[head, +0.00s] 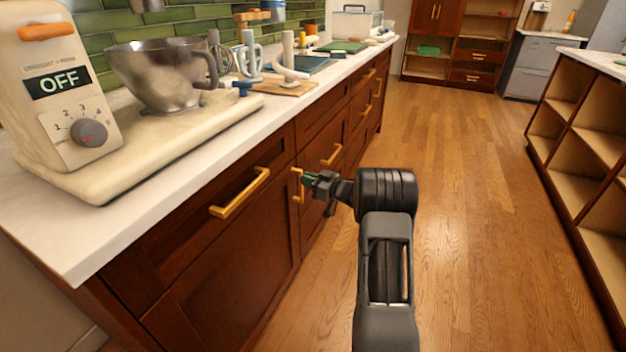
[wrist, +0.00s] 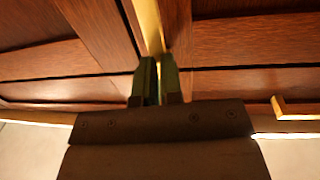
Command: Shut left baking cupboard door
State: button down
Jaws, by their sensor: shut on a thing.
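The left cupboard door (head: 232,278) is a dark red-brown wood panel below a drawer in the counter front. In the head view it looks about in line with the cabinet front; I cannot tell whether a small gap is open at its edge. Its upright gold handle (head: 296,188) is at the door's right side, partly hidden by my gripper (head: 308,179). My gripper is shut on this handle. In the wrist view the handle (wrist: 147,24) runs down between the two green fingertips (wrist: 157,84), and the door panel (wrist: 45,70) lies to its left.
The counter (head: 190,168) above holds a mixer with a steel bowl (head: 160,75), boards and utensils. A drawer with a gold handle (head: 240,193) is above the door. Open shelving (head: 590,140) stands at the right. The wood floor (head: 470,200) between is clear.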

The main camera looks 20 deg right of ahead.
jog(key=w+d+p+v, duration=0.1)
jog(key=d+p+v, duration=0.15)
jog(key=v, duration=1.15)
jog(key=w+a+r+m+h+p, duration=0.1)
jog(key=w+a+r+h+p, duration=0.2)
jog(key=r, duration=0.4)
jog(key=w+a+r+m+h+p, duration=0.1)
jog(key=w+r+h+p, duration=0.15)
jog(key=r+p, duration=0.35)
jog(key=s+a+r+m+g+h+p, duration=0.1)
jog(key=s+a+r+m+h+p, duration=0.2)
jog(key=r, duration=0.4)
jog(key=s+a+r+g+h+p, duration=0.1)
jog(key=a+r+h+p, duration=0.1)
jog(key=r+h+p, duration=0.45)
jog(key=s+a+r+g+y+p, duration=0.1)
jog(key=s+a+r+g+p, duration=0.2)
jog(key=s+a, duration=0.2)
jog(key=s+a+r+m+g+y+p, duration=0.1)
jog(key=s+a+r+g+y+p, duration=0.1)
jog(key=s+a, duration=0.4)
jog(key=s+a+r+g+y+p, duration=0.2)
jog(key=s+a+r+g+p, duration=0.2)
jog(key=s, duration=1)
jog(key=shift+a+r+m+p, duration=0.4)
jog(key=shift+a+p, duration=0.3)
jog(key=shift+p, duration=0.2)
